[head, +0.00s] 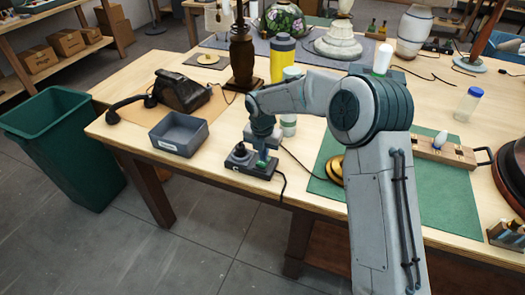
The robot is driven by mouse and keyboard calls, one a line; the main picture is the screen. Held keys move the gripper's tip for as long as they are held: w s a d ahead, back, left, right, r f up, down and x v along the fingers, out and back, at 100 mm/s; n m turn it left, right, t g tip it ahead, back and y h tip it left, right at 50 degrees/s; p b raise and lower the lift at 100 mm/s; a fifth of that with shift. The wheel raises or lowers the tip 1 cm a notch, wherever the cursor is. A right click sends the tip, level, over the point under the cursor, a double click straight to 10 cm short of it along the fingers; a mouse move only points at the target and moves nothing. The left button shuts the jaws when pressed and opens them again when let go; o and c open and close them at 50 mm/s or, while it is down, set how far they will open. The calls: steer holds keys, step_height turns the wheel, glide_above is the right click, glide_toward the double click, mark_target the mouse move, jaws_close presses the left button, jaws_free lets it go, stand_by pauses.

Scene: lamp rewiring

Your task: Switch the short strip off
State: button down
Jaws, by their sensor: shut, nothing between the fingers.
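The short strip (236,167) is a small dark block near the front edge of the wooden table. A round black piece, which looks like a plug, stands on its left end, and a dark cord leaves its right end. My gripper (262,165) points down over the right part of the strip, shut and empty. Its fingertips are at or just above the strip's top; I cannot tell whether they touch. The gripper hides part of the strip's top, and I cannot make out the switch or its position.
A grey bin (178,134) and a black telephone (182,92) stand left of the strip. A yellow flask (282,60) and a dark lamp base (242,60) stand behind. A green mat (455,190) lies to the right. A green waste bin (62,145) stands on the floor.

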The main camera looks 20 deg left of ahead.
steer(key=shift+s, duration=0.1)
steer(key=shift+r+p, duration=0.45)
steer(key=shift+r, duration=0.1)
step_height(320, 180, up, 13)
steer(key=w+p, duration=0.1)
steer(key=shift+w, duration=0.35)
